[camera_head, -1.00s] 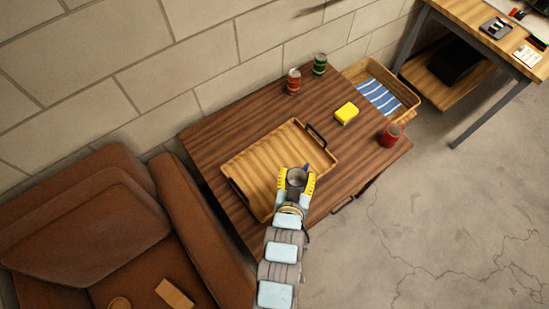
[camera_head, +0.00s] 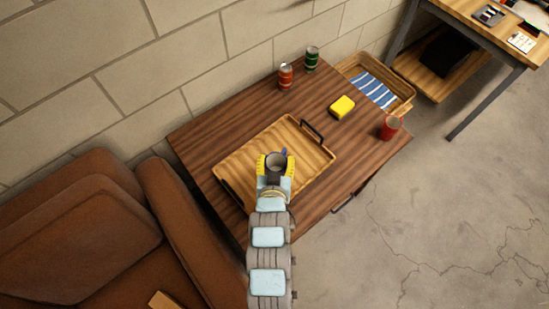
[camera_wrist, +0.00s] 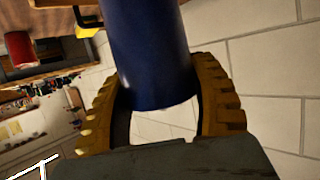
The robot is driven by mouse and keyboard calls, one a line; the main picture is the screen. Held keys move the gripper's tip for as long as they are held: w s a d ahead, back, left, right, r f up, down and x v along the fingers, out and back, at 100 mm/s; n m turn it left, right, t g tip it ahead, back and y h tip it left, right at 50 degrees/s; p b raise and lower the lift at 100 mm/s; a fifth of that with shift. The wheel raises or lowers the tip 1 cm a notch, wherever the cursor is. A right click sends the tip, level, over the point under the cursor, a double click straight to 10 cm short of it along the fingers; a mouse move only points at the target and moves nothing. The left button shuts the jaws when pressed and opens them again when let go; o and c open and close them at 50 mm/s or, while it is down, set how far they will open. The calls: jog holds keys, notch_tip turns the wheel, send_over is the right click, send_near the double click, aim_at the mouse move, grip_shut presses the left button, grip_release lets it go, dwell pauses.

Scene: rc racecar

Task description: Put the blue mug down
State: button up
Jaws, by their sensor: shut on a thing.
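The blue mug (camera_wrist: 148,50) fills the upper middle of the wrist view, between the two yellow fingers of my gripper (camera_wrist: 160,105). In the head view my gripper (camera_head: 275,166) is shut on the mug (camera_head: 284,153); its dark round opening faces up toward the camera and a little blue shows at its right. The gripper and mug appear over the wooden tray (camera_head: 310,155) on the brown table. I cannot tell whether the mug's base touches the tray; the base is hidden in the head view.
The tray has black handles. On the table (camera_head: 225,128) stand a red can (camera_head: 285,77), a green can (camera_head: 311,57), a yellow block (camera_head: 342,107) and a red cup (camera_head: 390,127). A basket with a striped cloth (camera_head: 375,89) is behind. A brown sofa (camera_head: 80,225) is at left.

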jog(key=b+x, duration=0.3)
jog(key=shift+s+a+f, duration=0.15)
jog(key=shift+w+a+f+b, duration=0.1)
jog(key=shift+w+f+b, duration=0.3)
jog(key=shift+w+f, duration=0.75)
jog(key=shift+w+f+b, duration=0.4)
jog(key=shift+w+f, duration=0.15)
jog(key=shift+f, duration=1.15)
jog(key=shift+w+a+f+b, duration=0.1)
jog(key=shift+w+f+b, duration=0.3)
jog(key=shift+w+f, duration=0.75)
jog(key=shift+s+f, duration=0.3)
jog(key=shift+f, duration=0.05)
jog(key=o, duration=1.2)
jog(key=shift+o, duration=0.2)
